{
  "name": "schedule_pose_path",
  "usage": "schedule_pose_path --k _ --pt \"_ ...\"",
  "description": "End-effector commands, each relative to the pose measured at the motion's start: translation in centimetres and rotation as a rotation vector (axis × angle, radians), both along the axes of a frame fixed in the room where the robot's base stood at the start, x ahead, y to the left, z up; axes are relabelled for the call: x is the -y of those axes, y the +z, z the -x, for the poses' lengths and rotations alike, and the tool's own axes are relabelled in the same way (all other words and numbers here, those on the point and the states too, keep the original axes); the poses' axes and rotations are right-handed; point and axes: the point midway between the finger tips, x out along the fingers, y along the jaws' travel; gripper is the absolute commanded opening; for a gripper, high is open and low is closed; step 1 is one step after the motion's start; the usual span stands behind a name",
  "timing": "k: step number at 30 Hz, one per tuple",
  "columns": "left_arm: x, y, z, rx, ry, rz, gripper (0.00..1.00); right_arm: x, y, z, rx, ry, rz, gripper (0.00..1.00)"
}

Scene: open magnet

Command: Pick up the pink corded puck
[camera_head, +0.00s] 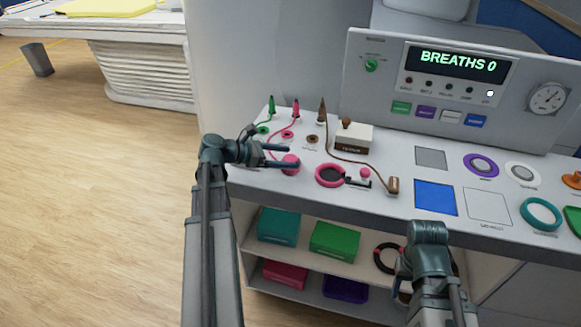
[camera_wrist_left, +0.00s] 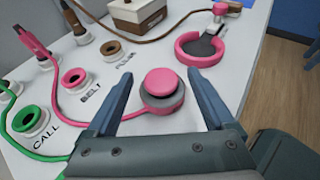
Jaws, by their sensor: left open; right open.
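The pink corded puck (camera_head: 291,160) stands on the white console top near its front edge. In the left wrist view the puck (camera_wrist_left: 163,90) has a pink cap on a grey base with a pink rim, and a pink cord runs from its left side to a pink plug (camera_wrist_left: 33,45). My left gripper (camera_wrist_left: 162,77) is open, with one finger on each side of the puck and visible gaps between. In the head view my left gripper (camera_head: 287,157) reaches in over the console edge. My right gripper (camera_head: 426,240) is low before the console; its fingers are hard to make out.
A pink ring holder (camera_head: 330,175), a brown corded handle (camera_head: 393,186) and a brown-knobbed box (camera_head: 353,139) stand right of the puck. Green and pink sockets lie to its left. The shelves below hold a green bin (camera_head: 335,241) and other bins.

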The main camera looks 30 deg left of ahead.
Motion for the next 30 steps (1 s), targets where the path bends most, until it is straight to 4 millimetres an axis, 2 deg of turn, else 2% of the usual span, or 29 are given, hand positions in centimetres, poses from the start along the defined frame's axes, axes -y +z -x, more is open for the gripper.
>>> schedule_pose_path --k 6,9,17,30 --pt "1.8 -1.9 -1.9 0.000 -0.003 0.000 0.87 0.0 -1.9 0.0 0.000 0.000 0.000 0.50" --pt "2.6 -2.3 -2.8 -0.001 -0.003 0.000 0.87 0.0 -2.3 0.0 0.000 0.000 0.000 0.50" --pt "2.8 -2.2 -3.1 0.000 0.000 0.000 0.87 0.0 -2.2 0.0 0.000 0.000 0.000 0.50" --pt "2.8 -2.3 -3.1 -0.002 0.000 -0.003 0.08 0.0 -2.2 0.0 0.000 0.000 0.000 0.50"
